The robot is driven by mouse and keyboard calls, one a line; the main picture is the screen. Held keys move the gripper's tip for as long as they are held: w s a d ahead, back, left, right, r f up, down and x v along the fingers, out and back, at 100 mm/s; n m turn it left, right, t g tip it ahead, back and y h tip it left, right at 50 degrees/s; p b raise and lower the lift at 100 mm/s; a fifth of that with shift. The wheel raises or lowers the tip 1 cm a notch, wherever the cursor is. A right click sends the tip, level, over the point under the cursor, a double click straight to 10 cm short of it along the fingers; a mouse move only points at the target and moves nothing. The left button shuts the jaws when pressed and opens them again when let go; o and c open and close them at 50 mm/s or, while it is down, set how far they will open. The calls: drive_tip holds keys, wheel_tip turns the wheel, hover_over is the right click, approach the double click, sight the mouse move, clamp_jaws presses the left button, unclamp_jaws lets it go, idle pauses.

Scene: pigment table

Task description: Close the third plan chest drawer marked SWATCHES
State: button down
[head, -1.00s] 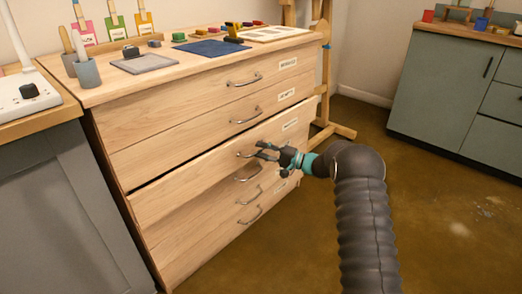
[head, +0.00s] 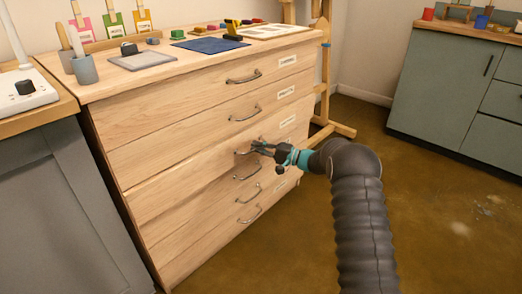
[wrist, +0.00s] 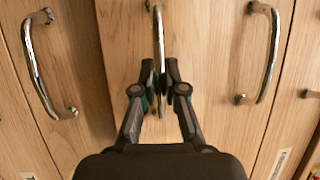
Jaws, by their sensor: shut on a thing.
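My gripper (head: 257,147) is at this drawer's metal handle (head: 242,152). In the wrist view, my gripper's two fingers (wrist: 159,88) are shut on the handle (wrist: 158,35), which runs up between the fingertips. The lower end of the handle is partly hidden by the fingers.
Other drawer handles flank it in the wrist view, one on the left (wrist: 42,70) and one on the right (wrist: 268,50). A blue sheet (head: 210,46) and paint things lie on the chest top. An easel (head: 325,100) stands behind. The floor (head: 440,215) at right is clear.

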drive_tip(key=shift+w+a+f+b, duration=0.25)
drive_tip(key=shift+w+a+b, duration=0.15)
drive_tip(key=shift+a, duration=0.05)
drive_tip(key=shift+w+a+r, duration=0.25)
drive_tip(key=shift+a+r, duration=0.05)
drive_tip(key=shift+a, duration=0.05)
drive_tip(key=c, duration=1.2)
unclamp_jaws()
drive_tip(key=shift+a, duration=0.15)
drive_tip(key=shift+d, duration=0.2)
drive_tip(key=v, duration=1.2)
